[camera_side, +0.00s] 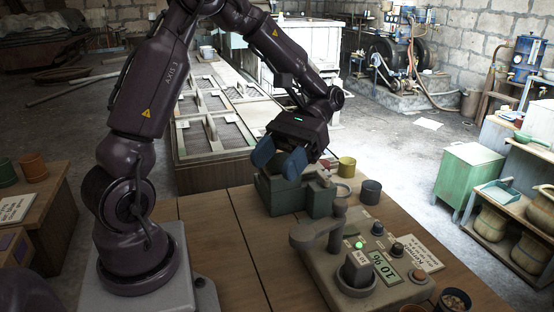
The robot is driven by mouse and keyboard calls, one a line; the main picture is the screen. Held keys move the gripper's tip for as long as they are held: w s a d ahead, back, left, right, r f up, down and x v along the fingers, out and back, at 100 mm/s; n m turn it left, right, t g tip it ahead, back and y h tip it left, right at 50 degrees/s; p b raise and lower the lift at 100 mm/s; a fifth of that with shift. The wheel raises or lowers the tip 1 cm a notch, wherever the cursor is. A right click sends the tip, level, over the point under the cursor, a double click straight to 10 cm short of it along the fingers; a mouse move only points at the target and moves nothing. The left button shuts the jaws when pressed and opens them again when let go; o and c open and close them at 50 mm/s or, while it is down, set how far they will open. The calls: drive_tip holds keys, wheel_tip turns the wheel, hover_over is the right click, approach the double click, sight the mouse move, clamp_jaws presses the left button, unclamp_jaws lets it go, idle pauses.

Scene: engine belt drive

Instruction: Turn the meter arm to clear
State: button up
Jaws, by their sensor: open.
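A grey meter unit (330,278) stands on the front right of the bench. Its grey meter arm (316,230) lies across the back left of the unit, with a round-topped post near its right end. A green lamp (359,245) is lit, and a green display (385,268) appears to read "10 %". A dark labelled block (355,270) sits on the unit's front. My gripper (279,158) has blue fingers and is above the green block (289,199), behind and left of the meter arm, apart from it. The fingers are open, and I see nothing between them.
A yellow cup (346,167) and a dark grey cup (371,192) stand behind the meter. A brown cup with small pieces (454,301) is at the front right. A paper card (416,251) lies at the meter's right.

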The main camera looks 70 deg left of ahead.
drive_tip(key=shift+d, duration=0.1)
drive_tip(key=c, duration=0.4)
drive_tip(key=d+m+y, duration=0.1)
drive_tip(key=d+y, duration=0.1)
drive_tip(key=d, duration=0.1)
drive_tip(key=shift+w+d+r+m+g, duration=0.1)
drive_tip(key=shift+d+m+g, duration=0.1)
drive_tip(key=shift+m+g, duration=0.2)
clamp_jaws()
drive_tip(key=m+t+y, duration=0.9)
drive_tip(key=m+t, duration=0.2)
drive_tip(key=m, duration=0.7)
approach(318, 236)
drive_tip(key=w+d+r, duration=0.2)
drive_tip(key=d, duration=0.4)
drive_tip(key=s+a+f, duration=0.3)
drive_tip(key=a+f, duration=0.4)
drive_tip(key=f, duration=0.2)
drive_tip(key=shift+f, duration=0.25)
drive_tip(key=shift+s+m, duration=0.1)
drive_tip(key=shift+m, duration=0.2)
